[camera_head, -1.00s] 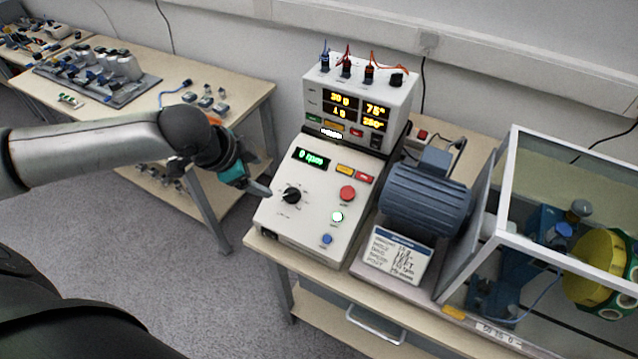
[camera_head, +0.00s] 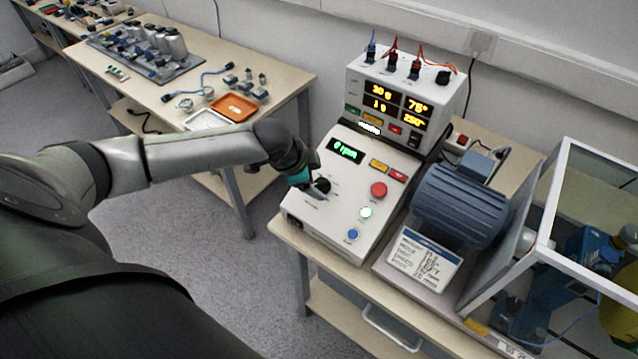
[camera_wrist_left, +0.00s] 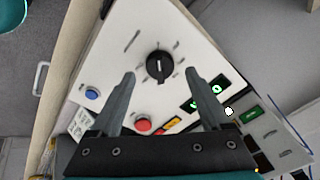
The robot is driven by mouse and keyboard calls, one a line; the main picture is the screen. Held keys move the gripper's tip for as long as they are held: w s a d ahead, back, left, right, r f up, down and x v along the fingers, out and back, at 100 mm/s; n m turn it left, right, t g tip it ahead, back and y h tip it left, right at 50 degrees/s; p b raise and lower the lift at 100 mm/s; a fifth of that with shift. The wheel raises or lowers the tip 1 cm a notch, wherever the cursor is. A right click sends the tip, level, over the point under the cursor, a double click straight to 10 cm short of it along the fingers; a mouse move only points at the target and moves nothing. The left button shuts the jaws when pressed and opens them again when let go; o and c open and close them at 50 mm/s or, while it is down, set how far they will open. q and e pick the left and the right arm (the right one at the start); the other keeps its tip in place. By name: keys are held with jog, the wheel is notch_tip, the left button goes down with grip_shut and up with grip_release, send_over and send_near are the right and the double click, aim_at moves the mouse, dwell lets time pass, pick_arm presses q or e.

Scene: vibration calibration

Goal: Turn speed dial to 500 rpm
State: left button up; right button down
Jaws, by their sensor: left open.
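The black speed dial (camera_head: 321,186) is on the sloped white control box (camera_head: 346,222), partly covered by my left gripper in the head view. In the left wrist view the dial (camera_wrist_left: 160,66) shows whole, with a white pointer line and tick marks around it. My left gripper (camera_head: 310,187) is open. In the left wrist view its two fingers (camera_wrist_left: 160,78) stand on either side of the dial, apart from it. The green speed display (camera_head: 345,151) reads 0 rpm. My right gripper is not in view.
A display unit (camera_head: 404,92) with cables stands behind. A blue motor (camera_head: 459,205) is to the right. A side table (camera_head: 290,83) holds small parts.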

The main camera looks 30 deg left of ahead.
aim_at(321, 185)
pick_arm(q)
jog(key=shift+x, duration=1.35)
grip_shut()
